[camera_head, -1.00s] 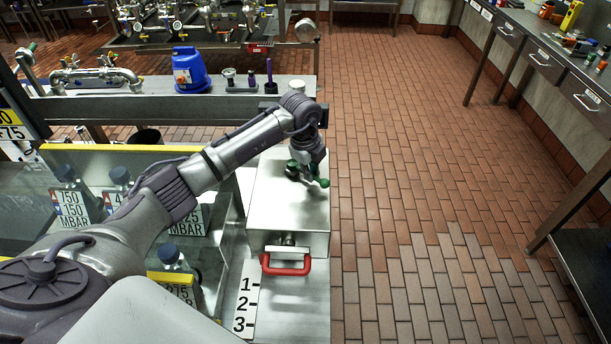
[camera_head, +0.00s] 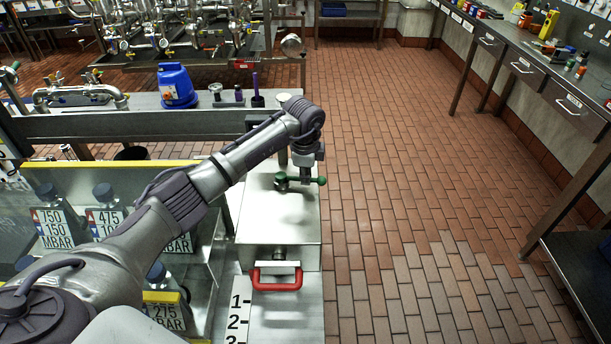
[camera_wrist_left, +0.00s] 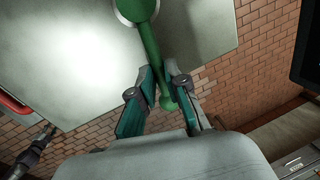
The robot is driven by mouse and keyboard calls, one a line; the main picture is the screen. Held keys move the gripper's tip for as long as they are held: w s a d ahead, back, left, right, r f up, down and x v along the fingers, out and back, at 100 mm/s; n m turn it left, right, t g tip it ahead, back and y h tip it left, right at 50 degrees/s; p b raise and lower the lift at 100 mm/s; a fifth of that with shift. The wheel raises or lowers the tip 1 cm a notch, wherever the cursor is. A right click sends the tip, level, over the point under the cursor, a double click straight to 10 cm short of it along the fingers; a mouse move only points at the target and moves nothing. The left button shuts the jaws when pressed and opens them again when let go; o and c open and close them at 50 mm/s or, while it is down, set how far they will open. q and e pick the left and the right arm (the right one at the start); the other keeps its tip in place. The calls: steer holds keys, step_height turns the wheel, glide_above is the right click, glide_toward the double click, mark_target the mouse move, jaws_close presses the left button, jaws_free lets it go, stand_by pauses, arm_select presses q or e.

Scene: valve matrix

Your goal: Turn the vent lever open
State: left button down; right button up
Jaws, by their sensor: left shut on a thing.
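The green vent lever (camera_head: 321,181) sits on top of a steel box (camera_head: 262,215) and points to the right in the head view, from its round hub (camera_head: 281,181). In the left wrist view the lever (camera_wrist_left: 152,55) runs down from its hub to a ball end between the fingers. My left gripper (camera_head: 306,178) is above the box's right part, shut on the lever's arm near the ball end. Its fingers (camera_wrist_left: 165,92) lie on either side of the lever in the wrist view. The fingers partly hide the lever in the head view.
A red handle (camera_head: 277,286) is on the box's front. A numbered strip (camera_head: 236,315) lies in front. Glass-fronted bottles with MBAR labels (camera_head: 56,229) stand at left. A blue container (camera_head: 176,86) is on the rail behind. The brick floor (camera_head: 420,150) at right is clear.

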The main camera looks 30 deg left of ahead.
steer(key=shift+a, duration=0.25)
arm_select(q)
steer(key=c, duration=1.2)
jaws_free()
arm_select(e)
steer(key=shift+a, duration=0.1)
arm_select(q)
steer(key=shift+r, duration=0.2)
steer(key=r, duration=0.3)
steer(key=s+r, duration=0.1)
steer(key=r, duration=0.3)
steer(key=s+r, duration=0.1)
steer(key=r, duration=0.3)
steer(key=shift+s+d+r, duration=0.15)
steer(key=shift+d+r, duration=0.1)
steer(key=shift+d, duration=0.05)
